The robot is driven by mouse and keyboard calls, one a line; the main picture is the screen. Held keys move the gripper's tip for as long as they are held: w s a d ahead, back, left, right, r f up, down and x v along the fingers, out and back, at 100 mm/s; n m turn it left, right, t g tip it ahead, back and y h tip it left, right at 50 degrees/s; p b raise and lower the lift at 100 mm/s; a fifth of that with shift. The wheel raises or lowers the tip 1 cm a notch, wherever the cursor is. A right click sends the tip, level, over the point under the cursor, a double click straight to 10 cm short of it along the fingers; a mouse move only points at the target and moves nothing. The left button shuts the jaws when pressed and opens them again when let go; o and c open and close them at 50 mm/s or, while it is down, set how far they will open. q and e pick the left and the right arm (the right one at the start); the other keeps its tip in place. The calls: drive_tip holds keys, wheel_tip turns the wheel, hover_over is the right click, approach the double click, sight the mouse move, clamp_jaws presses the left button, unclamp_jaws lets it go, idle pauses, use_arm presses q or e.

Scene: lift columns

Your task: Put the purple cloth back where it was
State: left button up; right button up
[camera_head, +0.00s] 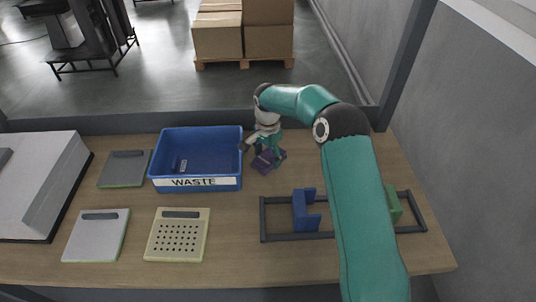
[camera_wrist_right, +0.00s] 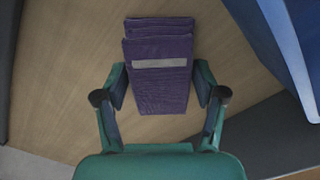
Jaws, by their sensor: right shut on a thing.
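The purple cloth (camera_head: 264,161) is a folded block just right of the blue waste bin in the head view. In the right wrist view the cloth (camera_wrist_right: 159,85) shows a pale grey band across it. My right gripper (camera_head: 268,153) is shut on the cloth, with one finger at each side; it also shows in the right wrist view (camera_wrist_right: 160,88). I cannot tell whether the cloth touches the table. My left gripper is not in view.
The blue bin (camera_head: 242,172) labelled WASTE stands close left of the cloth, with a small item inside. A dark frame (camera_head: 283,238) holds a blue block (camera_head: 300,212) and a green block (camera_head: 393,204). Several flat panels (camera_head: 97,236) lie at left.

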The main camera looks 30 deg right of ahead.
sight(268, 157)
drive_tip(key=shift+f, duration=0.2)
drive_tip(key=o, duration=1.1)
drive_tip(key=shift+r, duration=0.1)
drive_tip(key=shift+r, duration=0.55)
wheel_tip(268, 157, up, 11)
drive_tip(key=b, duration=0.1)
